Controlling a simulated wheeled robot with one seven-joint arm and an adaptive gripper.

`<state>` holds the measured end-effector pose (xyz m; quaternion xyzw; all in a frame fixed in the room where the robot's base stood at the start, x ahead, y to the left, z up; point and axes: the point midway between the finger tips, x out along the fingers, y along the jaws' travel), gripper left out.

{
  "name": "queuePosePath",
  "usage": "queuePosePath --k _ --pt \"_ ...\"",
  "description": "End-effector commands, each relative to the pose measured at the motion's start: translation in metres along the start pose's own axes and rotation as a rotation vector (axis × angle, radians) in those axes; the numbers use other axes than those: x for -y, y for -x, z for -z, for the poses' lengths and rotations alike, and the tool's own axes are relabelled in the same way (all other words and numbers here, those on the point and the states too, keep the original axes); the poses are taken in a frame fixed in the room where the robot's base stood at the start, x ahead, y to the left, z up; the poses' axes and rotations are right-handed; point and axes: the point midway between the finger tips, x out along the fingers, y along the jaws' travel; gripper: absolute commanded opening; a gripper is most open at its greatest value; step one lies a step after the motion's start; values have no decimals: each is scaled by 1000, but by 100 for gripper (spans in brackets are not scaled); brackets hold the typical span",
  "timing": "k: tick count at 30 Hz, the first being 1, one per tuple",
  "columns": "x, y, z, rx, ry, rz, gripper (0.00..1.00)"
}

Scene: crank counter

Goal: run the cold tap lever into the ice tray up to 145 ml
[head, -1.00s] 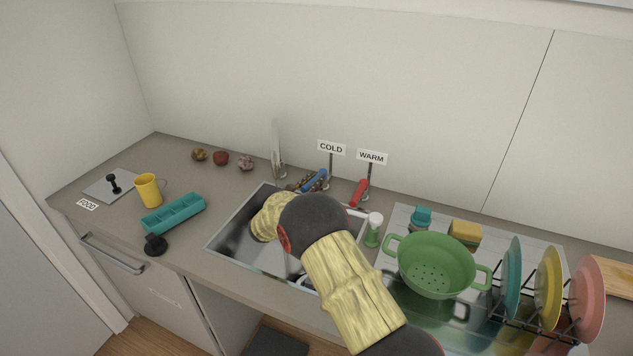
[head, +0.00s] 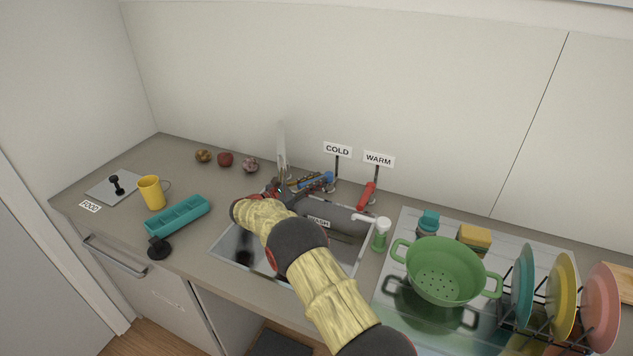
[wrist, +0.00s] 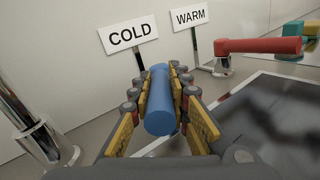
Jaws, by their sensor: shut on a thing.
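The blue cold tap lever (wrist: 159,105) is between the fingers of my gripper (wrist: 159,110) in the wrist view, with a finger on each side, under the COLD sign (wrist: 130,34). In the head view the lever (head: 328,178) shows just beyond my gripper (head: 308,183), which is shut on it. The teal ice tray (head: 178,216), with several compartments, stands on the counter left of the sink, away from the spout. I cannot make out any water in it. The chrome tap spout (head: 282,150) stands behind the sink (head: 232,246).
The red warm lever (head: 367,195) is right of the cold one. A soap bottle (head: 381,234), green colander (head: 446,270) and plate rack (head: 510,310) stand right of the sink. A yellow mug (head: 151,192) and black knob (head: 159,247) are near the tray.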

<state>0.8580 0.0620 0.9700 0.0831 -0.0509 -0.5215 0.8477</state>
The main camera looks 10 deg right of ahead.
Motion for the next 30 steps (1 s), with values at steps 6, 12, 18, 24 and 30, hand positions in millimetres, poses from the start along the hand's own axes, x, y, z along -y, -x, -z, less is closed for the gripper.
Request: queuePosePath --k 6,12,18,24,30 --pt "0 0 0 0 0 -1 19" --pt "0 0 0 0 0 -1 30" --pt "0 0 0 0 0 -1 37" --pt "0 0 0 0 0 -2 37" --pt "-1 18 0 -1 0 -5 37"
